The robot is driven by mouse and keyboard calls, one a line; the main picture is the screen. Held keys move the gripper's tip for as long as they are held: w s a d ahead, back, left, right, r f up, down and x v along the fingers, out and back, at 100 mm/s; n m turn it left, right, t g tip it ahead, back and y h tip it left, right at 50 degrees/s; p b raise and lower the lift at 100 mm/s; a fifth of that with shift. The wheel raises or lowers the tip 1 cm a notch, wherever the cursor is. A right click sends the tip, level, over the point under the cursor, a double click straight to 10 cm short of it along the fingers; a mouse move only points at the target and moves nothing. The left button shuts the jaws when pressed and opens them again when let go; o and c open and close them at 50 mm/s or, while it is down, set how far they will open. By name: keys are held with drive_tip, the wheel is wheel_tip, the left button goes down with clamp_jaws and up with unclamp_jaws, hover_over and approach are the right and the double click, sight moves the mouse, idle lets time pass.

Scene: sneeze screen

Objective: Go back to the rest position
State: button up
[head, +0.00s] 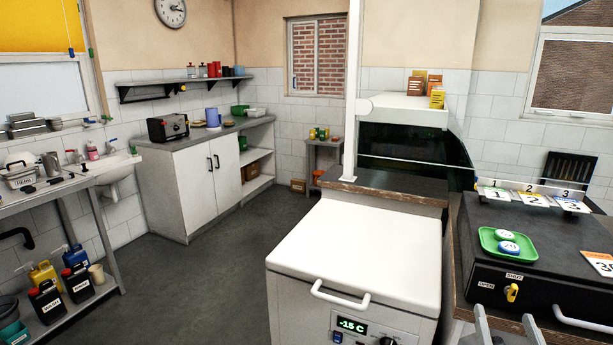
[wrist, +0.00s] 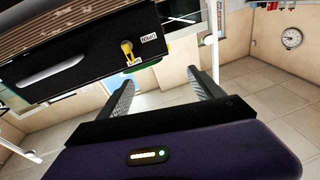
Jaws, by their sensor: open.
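My gripper (head: 507,330) shows only as two grey finger tips at the bottom right edge of the head view, apart and in front of the black box (head: 545,235). In the wrist view my gripper (wrist: 163,90) is open, with nothing between its fingers. Beyond the fingers the same black box (wrist: 85,65) hangs into the picture from the top left, with its yellow latch (wrist: 127,50) and pale handle (wrist: 52,70). The rest of my arm is out of the head view.
A green tray (head: 488,250) with two round tokens sits on the black box, in front of numbered cards (head: 533,199). A white freezer (head: 365,250) reading -15 C stands to its left, with a clear screen behind. The dark floor (head: 215,285) further left is open.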

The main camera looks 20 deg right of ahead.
drive_tip(key=s+a+f+n+y, duration=0.2)
drive_tip(key=s+a, duration=0.5)
drive_tip(key=a, duration=0.4)
drive_tip(key=s+a+f+n+y, duration=0.2)
drive_tip(key=s+a+n+y, duration=0.2)
drive_tip(key=a, duration=0.7)
drive_tip(key=s+a+f+n+y, duration=0.1)
drive_tip(key=s+a+n+y, duration=0.2)
drive_tip(key=s+a+y, duration=0.4)
drive_tip(key=s+a, duration=0.3)
drive_tip(key=a, duration=0.2)
drive_tip(key=shift+f, duration=0.4)
drive_tip(key=shift+a, duration=0.1)
